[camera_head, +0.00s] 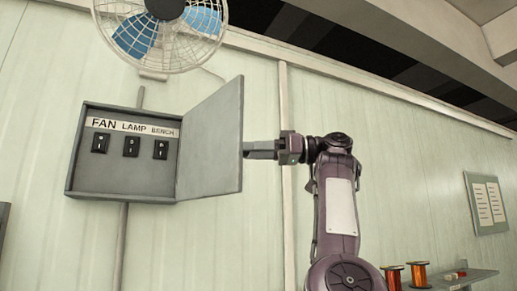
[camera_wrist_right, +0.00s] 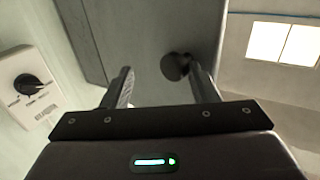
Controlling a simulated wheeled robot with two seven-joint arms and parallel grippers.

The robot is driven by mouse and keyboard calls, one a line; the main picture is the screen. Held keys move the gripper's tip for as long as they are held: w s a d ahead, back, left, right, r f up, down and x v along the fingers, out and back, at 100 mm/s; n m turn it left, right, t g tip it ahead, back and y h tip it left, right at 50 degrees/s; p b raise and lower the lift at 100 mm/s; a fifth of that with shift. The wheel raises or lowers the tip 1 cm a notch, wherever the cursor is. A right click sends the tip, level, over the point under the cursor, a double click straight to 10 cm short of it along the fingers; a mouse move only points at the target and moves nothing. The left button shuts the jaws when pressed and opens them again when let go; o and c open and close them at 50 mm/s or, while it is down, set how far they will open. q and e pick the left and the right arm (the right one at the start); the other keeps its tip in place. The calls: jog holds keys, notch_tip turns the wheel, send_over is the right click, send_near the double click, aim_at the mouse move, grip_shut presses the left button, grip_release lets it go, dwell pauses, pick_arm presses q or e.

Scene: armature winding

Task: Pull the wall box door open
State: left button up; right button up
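The grey wall box (camera_head: 76,160) hangs on the wall at the left of the head view, with its door (camera_head: 212,140) standing wide open. The door is hinged on the box's right side and swung outward. My right gripper (camera_head: 262,150) is beside the door, on its outer face. In the right wrist view the two fingers of my right gripper (camera_wrist_right: 160,72) are spread apart in front of the grey door (camera_wrist_right: 140,35). A dark round knob (camera_wrist_right: 174,66) on it is close to the right finger, not clamped; contact is unclear. My left gripper is not in view.
Inside the box are three black switches (camera_head: 131,146) under a label strip. A fan (camera_head: 160,30) is above the box. A shelf (camera_head: 475,276) with copper spools (camera_head: 419,275) is at the lower right. A dial plate (camera_wrist_right: 32,95) is on the wall in the wrist view.

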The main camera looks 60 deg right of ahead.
jog(key=v, duration=0.8)
jog(key=shift+d+p, duration=0.2)
jog(key=shift+p, duration=0.25)
dwell(0.3)
